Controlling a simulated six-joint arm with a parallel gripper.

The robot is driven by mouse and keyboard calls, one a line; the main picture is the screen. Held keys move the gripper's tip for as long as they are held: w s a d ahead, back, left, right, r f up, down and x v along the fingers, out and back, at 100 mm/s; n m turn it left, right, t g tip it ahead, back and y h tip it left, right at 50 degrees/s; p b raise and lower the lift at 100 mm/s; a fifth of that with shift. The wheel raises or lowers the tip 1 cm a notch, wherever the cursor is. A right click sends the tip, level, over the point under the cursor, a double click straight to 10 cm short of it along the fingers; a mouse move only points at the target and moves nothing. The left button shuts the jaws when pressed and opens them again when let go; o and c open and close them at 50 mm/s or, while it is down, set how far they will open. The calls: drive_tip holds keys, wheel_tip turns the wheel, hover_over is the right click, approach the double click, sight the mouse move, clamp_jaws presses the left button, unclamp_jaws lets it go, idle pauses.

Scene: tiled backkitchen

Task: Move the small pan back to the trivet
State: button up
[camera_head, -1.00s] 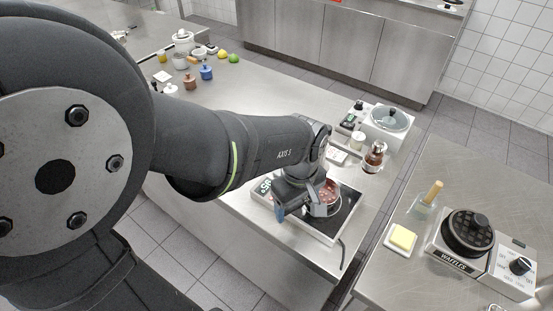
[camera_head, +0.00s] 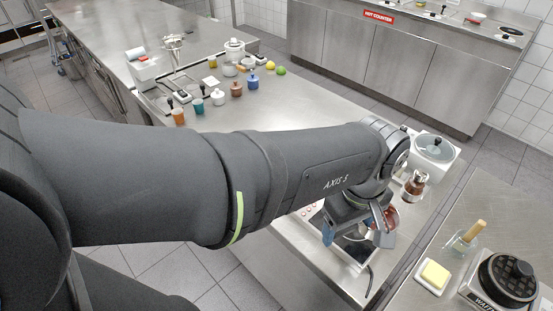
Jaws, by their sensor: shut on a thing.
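My gripper (camera_head: 374,226) is at the right end of my arm, above the cooking plate, and is shut on the small pan (camera_head: 387,216). Only a reddish and metallic part of the pan shows beside the jaws; my wrist hides the rest, and I cannot tell whether the pan is level. The black-topped cooking plate (camera_head: 352,250) lies under the gripper on the steel counter, partly covered by my arm. I cannot make out a trivet; my arm hides part of the counter.
A brown bottle (camera_head: 414,187) and a white cooker with a glass lid (camera_head: 435,147) stand right of my wrist. Jars and cups, including a blue jar (camera_head: 252,83), stand farther back. A waffle iron (camera_head: 508,278) and a butter dish (camera_head: 433,275) are on the right table.

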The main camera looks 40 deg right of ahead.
drive_tip(key=s+a+r, duration=0.2)
drive_tip(key=s+r, duration=0.1)
drive_tip(key=s, duration=0.2)
drive_tip(key=w+f+n, duration=0.1)
drive_tip(key=w+f, duration=0.1)
drive_tip(key=w, duration=0.8)
drive_tip(key=w+d+f+n, duration=0.1)
drive_tip(key=w+f, duration=0.2)
drive_tip(key=w, duration=0.7)
drive_tip(key=w+d+f+n, duration=0.1)
drive_tip(key=w+f+n, duration=0.1)
drive_tip(key=w, duration=0.8)
drive_tip(key=shift+w+d+f, duration=0.1)
drive_tip(key=shift+w+f, duration=0.1)
drive_tip(key=shift+f, duration=0.3)
drive_tip(key=shift+w+f, duration=0.1)
drive_tip(key=shift+f, duration=2)
drive_tip(key=shift+f, duration=0.15)
drive_tip(key=o, duration=1.2)
drive_tip(key=shift+o, duration=0.4)
